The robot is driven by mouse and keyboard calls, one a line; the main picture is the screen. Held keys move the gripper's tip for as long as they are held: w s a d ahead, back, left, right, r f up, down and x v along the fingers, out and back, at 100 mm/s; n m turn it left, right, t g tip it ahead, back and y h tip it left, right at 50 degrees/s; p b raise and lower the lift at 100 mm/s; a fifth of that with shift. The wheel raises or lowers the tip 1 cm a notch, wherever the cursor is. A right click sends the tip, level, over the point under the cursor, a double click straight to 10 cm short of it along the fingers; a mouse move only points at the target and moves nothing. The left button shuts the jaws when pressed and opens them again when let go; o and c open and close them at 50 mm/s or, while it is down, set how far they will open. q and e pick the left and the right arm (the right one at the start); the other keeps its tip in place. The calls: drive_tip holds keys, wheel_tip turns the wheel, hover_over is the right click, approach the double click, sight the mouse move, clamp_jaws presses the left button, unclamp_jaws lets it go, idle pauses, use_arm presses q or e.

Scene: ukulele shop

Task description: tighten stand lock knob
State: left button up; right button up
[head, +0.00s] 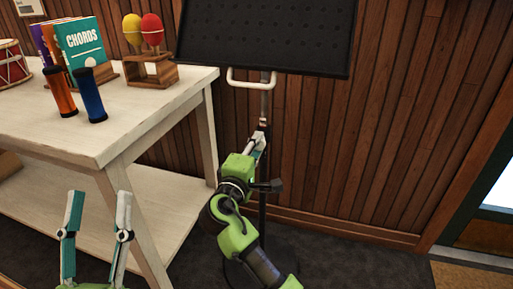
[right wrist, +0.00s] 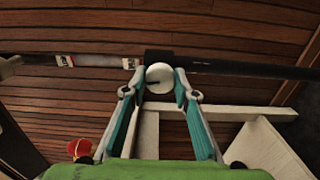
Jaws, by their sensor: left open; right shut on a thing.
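The music stand has a black perforated desk (head: 265,35) at the top of the head view and an upright pole (head: 264,98). In the right wrist view, the pole (right wrist: 95,61) runs across the picture, with red-and-white marks and a black collar. The round white lock knob (right wrist: 159,77) has a dark line on its face and sits at the collar. My right gripper (head: 262,129) is shut on the knob, its fingers on both sides; the arm hides the knob in the head view. My left gripper (head: 99,197) is open and empty, low in front of the table.
A white table (head: 150,120) with a lower shelf stands at the left. It holds a chords book (head: 82,42), orange and blue shakers, maracas (head: 151,30) in a wooden stand and a red drum (head: 12,65).

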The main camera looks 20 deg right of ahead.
use_arm(q)
drive_tip(key=shift+s+r, duration=0.2)
use_arm(e)
drive_tip(key=shift+f, duration=0.2)
drive_tip(key=o, duration=1.1)
drive_tip(key=shift+r, duration=0.1)
drive_tip(key=shift+r, duration=0.1)
